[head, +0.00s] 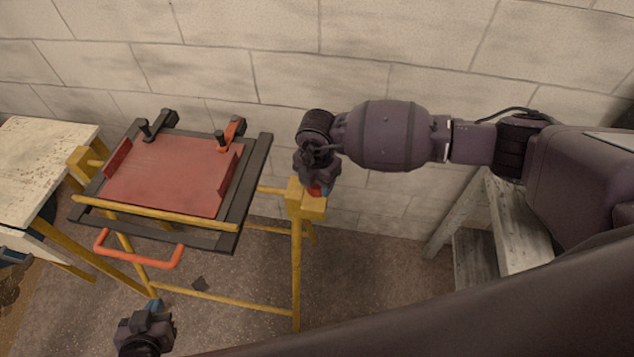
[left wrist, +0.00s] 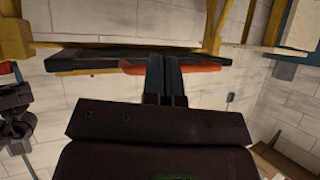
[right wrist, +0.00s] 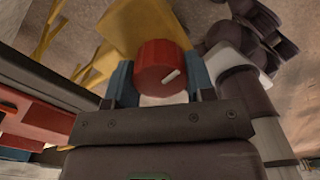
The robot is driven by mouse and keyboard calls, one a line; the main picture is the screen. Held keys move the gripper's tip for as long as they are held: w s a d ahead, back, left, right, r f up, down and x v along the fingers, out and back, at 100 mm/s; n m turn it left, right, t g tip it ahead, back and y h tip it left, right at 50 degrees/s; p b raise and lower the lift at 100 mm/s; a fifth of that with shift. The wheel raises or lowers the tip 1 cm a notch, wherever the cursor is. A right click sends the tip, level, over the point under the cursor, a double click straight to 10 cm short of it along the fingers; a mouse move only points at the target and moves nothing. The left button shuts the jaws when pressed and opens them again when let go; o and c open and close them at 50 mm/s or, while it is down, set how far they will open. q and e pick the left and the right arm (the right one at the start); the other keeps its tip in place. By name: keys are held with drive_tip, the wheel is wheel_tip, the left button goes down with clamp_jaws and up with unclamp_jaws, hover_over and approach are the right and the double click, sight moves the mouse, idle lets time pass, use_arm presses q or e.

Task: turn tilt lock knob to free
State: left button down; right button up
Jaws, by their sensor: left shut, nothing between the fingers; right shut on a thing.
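The red tilt lock knob (right wrist: 161,66) sits on the yellow post (head: 307,203) at the frame's right side. It bears a short white mark that slants in the right wrist view. In the head view only a bit of the knob (head: 316,191) shows below my right gripper (head: 317,180). My right gripper (right wrist: 160,82) is shut on the knob, with one blue finger on either side. My left gripper (head: 157,303) is shut and empty, low in front of the stand. In the left wrist view its blue fingers (left wrist: 163,75) are together, in front of the orange handle (left wrist: 198,68).
A dark frame (head: 250,190) holds a red panel (head: 170,175) on a yellow stand (head: 297,265). An orange handle (head: 140,262) sticks out from its front. A worktable (head: 40,150) stands left, a grey step unit (head: 500,230) right, and a block wall behind.

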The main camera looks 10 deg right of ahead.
drive_tip(key=n+b, duration=0.2)
drive_tip(key=n, duration=0.3)
drive_tip(key=n+b, duration=0.1)
drive_tip(key=n, duration=0.2)
drive_tip(key=n+b, duration=0.1)
drive_tip(key=n, duration=0.2)
drive_tip(key=shift+n, duration=0.4)
drive_tip(key=n+b, duration=0.2)
drive_tip(key=n, duration=0.2)
drive_tip(key=shift+n, duration=0.3)
drive_tip(key=n+b, duration=0.1)
drive_tip(key=n, duration=0.4)
drive_tip(key=shift+b, duration=0.4)
drive_tip(key=n+b, duration=0.1)
drive_tip(key=n, duration=0.3)
drive_tip(key=shift+f, duration=0.1)
drive_tip(key=n+b, duration=0.2)
drive_tip(key=n, duration=0.2)
drive_tip(key=shift+n, duration=1.1)
